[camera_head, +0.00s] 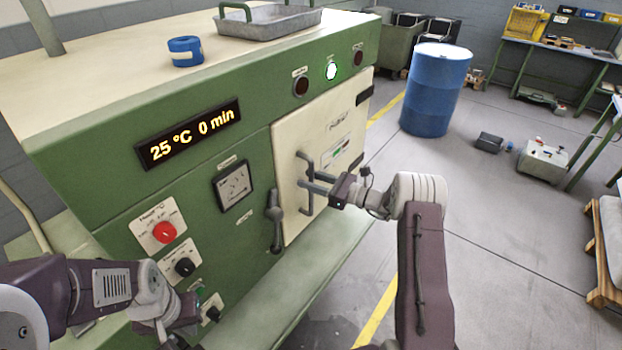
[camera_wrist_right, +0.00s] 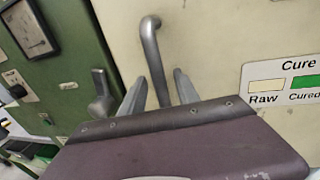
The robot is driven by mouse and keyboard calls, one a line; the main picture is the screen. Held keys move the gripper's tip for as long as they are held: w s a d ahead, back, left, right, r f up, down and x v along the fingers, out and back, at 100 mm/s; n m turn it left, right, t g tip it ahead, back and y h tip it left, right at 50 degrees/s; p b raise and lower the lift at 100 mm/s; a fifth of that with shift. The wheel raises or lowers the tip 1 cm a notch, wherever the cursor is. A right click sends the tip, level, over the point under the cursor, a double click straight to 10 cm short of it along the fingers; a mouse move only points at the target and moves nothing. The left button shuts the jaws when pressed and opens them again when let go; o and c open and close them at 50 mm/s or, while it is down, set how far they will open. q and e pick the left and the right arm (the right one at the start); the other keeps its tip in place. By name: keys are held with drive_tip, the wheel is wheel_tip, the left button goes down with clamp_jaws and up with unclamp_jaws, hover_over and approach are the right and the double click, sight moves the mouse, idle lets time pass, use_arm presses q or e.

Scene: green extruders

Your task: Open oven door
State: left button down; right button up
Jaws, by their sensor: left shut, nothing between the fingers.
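The oven door (camera_head: 290,140) is a cream panel on the green oven front and looks shut. Its grey bar handle (camera_head: 304,198) stands upright on the door's left part and also shows in the right wrist view (camera_wrist_right: 151,52). My right gripper (camera_head: 318,184) is at the handle. In the right wrist view its fingers (camera_wrist_right: 158,90) are apart, one on each side of the bar; contact cannot be told. A grey latch lever (camera_head: 273,208) is left of the door. My left gripper (camera_head: 190,338) is shut and empty, low before the oven's knobs, its tips partly hidden.
The oven front has a display (camera_head: 190,132), a gauge (camera_head: 232,185) and a red knob (camera_head: 164,232). A metal tray (camera_head: 270,24) and a blue roll (camera_head: 185,50) sit on top. A blue barrel (camera_head: 436,90) stands behind right.

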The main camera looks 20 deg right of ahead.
clamp_jaws()
drive_tip(key=shift+w, duration=0.1)
idle(1.2)
